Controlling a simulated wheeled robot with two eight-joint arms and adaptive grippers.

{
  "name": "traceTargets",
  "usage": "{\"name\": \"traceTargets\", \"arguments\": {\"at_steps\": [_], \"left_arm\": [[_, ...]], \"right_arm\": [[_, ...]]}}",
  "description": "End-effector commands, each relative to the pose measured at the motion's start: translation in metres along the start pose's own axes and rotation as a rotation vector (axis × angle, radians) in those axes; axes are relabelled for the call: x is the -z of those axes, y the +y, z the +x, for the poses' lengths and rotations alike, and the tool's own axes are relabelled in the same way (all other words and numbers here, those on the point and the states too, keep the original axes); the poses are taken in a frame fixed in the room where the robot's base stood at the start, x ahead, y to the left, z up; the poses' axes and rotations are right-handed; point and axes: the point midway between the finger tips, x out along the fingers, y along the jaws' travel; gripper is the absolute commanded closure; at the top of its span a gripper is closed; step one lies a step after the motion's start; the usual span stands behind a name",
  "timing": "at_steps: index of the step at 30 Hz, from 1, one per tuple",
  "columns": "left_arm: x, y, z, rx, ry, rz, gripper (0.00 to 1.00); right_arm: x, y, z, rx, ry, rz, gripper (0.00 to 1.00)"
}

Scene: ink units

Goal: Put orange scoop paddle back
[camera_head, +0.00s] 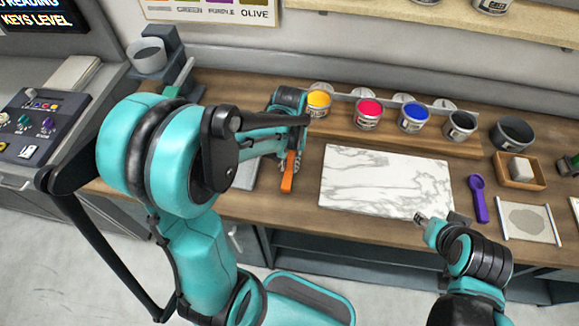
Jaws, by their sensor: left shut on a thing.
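The orange scoop paddle (287,180) hangs below my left gripper (291,160), close to the left edge of the white marble slab. My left gripper is shut on the paddle, above the wooden bench (260,208). My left arm hides part of the bench behind it, and I cannot tell whether the paddle touches the bench. My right gripper (421,219) is at the front edge of the bench, just below the slab. Its fingers are small in view and I cannot tell whether they are open or shut.
The marble slab (385,181) is bare. Behind it stand cans of yellow (318,103), magenta (368,113) and blue (413,117), and a dark can (460,125). A purple scoop (478,199), a wooden box (519,172) and a framed sheet (527,222) lie to the right.

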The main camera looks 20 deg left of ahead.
Motion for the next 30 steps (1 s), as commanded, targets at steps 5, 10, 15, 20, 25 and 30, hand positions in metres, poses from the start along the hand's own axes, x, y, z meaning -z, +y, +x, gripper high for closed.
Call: {"name": "traceTargets", "arguments": {"at_steps": [5, 10, 15, 20, 25, 30], "left_arm": [[0.000, 0.000, 0.011, 0.000, 0.000, 0.000, 1.00], [0.000, 0.000, 0.011, 0.000, 0.000, 0.000, 1.00], [0.001, 0.000, 0.013, 0.000, 0.000, 0.000, 0.59], [0.001, 0.000, 0.012, 0.000, 0.000, 0.000, 0.59], [0.000, 0.000, 0.010, 0.000, 0.000, 0.000, 0.59], [0.000, 0.000, -0.014, 0.000, 0.000, 0.000, 0.59]], "right_arm": [[-0.003, 0.000, 0.004, 0.000, 0.000, 0.000, 0.60], [-0.003, 0.000, 0.004, 0.000, 0.000, 0.000, 0.60], [-0.004, 0.000, 0.005, 0.000, 0.000, 0.000, 0.60], [-0.004, 0.000, 0.005, 0.000, 0.000, 0.000, 0.60], [-0.002, 0.000, 0.003, 0.000, 0.000, 0.000, 0.60], [0.003, 0.000, -0.004, 0.000, 0.000, 0.000, 0.60]]}}
